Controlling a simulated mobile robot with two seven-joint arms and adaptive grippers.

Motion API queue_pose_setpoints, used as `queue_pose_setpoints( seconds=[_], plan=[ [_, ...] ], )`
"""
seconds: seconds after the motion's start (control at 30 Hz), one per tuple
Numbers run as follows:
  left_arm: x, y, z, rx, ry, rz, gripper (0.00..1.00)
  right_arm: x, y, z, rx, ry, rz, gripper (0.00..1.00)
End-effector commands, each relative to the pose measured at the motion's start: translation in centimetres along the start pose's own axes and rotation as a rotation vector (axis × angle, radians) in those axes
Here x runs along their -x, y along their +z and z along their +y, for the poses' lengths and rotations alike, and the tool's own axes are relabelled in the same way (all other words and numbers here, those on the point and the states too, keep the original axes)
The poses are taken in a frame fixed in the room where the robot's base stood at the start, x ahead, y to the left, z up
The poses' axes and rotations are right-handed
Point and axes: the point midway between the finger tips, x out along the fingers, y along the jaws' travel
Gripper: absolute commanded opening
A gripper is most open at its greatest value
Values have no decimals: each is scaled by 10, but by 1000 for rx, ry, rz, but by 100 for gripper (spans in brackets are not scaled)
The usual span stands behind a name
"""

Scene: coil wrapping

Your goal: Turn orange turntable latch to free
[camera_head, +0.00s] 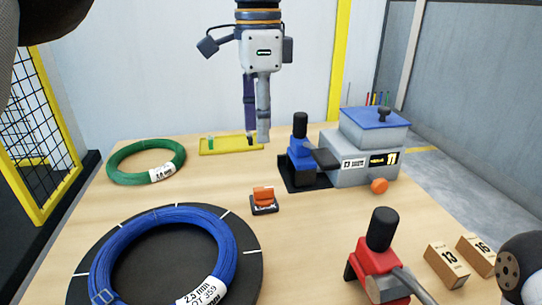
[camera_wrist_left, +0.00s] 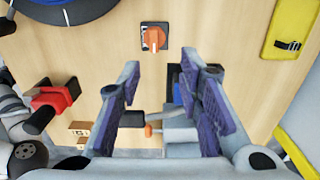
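The orange latch (camera_head: 263,194) sits on a small black base (camera_head: 264,207) on the table, to the right of the black turntable (camera_head: 250,268) that bears a blue coil (camera_head: 225,243). The latch also shows in the left wrist view (camera_wrist_left: 153,38), with white marks on its base. My left gripper (camera_head: 257,141) points down, beyond and above the latch in the head view. In the left wrist view its two purple-padded fingers (camera_wrist_left: 160,76) are spread with nothing between them; the latch is apart from them, past their tips. My right gripper's fingers do not show.
A green coil (camera_head: 125,164) and a yellow tray (camera_head: 225,150) lie at the back. A blue tool (camera_head: 302,160) stands beside a grey machine (camera_head: 360,160). A red tool (camera_head: 378,260) and labelled boxes (camera_head: 446,265) are at the front right. The table around the latch is clear.

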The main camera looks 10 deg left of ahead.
Motion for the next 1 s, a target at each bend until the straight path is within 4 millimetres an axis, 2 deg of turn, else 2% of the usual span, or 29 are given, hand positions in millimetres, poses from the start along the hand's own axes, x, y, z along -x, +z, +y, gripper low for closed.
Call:
queue_pose_setpoints(
  seconds=[0.13,0.4,0.5,0.67,0.9,1.0],
  plan=[
    [-19,1,1,0,3,-3,32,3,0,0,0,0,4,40],
    [-87,1,1,0,2,-2,32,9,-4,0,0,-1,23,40],
    [-105,1,1,1,1,-2,32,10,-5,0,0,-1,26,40],
    [-119,0,1,0,1,-1,32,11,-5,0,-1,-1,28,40],
    [-121,0,0,0,0,-1,32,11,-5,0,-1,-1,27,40],
    [-120,0,0,0,0,-1,10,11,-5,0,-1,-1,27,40]
  ],
)
